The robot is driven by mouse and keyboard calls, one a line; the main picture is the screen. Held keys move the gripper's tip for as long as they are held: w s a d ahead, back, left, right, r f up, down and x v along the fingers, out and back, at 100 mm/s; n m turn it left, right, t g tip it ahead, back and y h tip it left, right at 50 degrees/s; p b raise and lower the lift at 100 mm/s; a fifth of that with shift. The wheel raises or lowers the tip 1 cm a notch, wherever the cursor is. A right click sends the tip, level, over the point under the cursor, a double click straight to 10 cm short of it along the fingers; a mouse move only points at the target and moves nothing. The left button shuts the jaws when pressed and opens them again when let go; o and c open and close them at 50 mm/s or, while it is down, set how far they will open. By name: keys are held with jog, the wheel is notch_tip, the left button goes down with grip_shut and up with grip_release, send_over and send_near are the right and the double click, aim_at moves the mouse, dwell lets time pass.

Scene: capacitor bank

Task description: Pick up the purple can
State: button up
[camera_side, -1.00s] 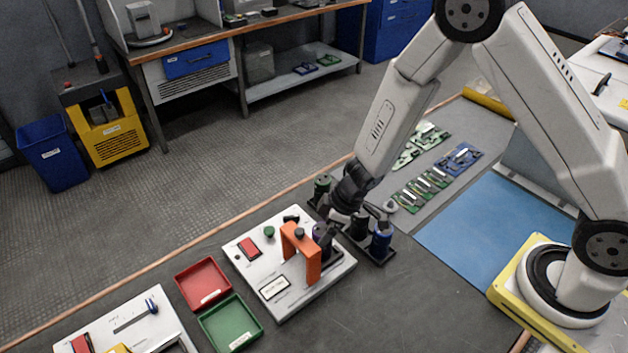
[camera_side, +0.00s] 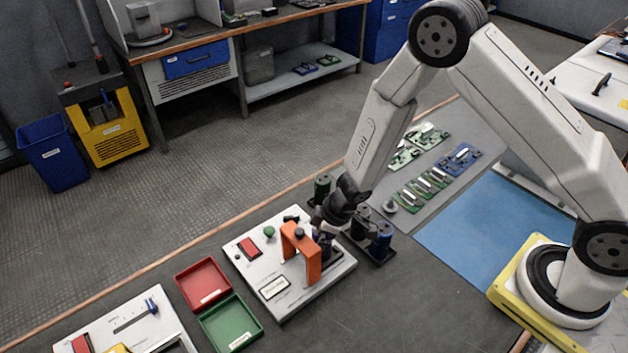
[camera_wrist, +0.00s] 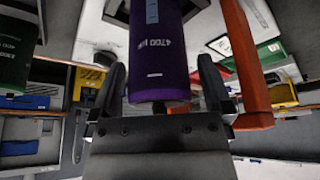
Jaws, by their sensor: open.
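The purple can (camera_wrist: 158,60) fills the upper middle of the wrist view, with white lettering and a pale stripe on its side. My gripper (camera_wrist: 162,88) is open, one finger on each side of the can; I cannot tell whether either finger touches it. In the side view my gripper (camera_side: 328,226) is low over the white panel (camera_side: 262,260), just beyond the orange handle (camera_side: 301,254). The can itself is mostly hidden there by the gripper and the handle.
The orange handle stands close to the right finger in the wrist view (camera_wrist: 243,60). A black rack with a blue can (camera_side: 381,238) is right of the gripper, and a green can (camera_side: 322,187) is behind. Red (camera_side: 203,283) and green (camera_side: 231,324) trays lie to the left.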

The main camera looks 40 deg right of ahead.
grip_shut()
jog(key=shift+r, duration=0.15)
notch_tip(320, 180, up, 18)
dwell(1.8)
jog(key=shift+f, duration=0.3)
dwell(0.4)
jog(key=f+n+g, duration=0.1)
jog(key=f+n, duration=0.2)
jog(key=f+n+g, duration=0.1)
jog(key=f+n, duration=0.2)
jog(key=f+n+g+y, duration=0.1)
jog(key=f+n, duration=0.2)
jog(key=f, duration=0.1)
jog(key=shift+s+f, duration=0.1)
jog(key=shift+s, duration=0.15)
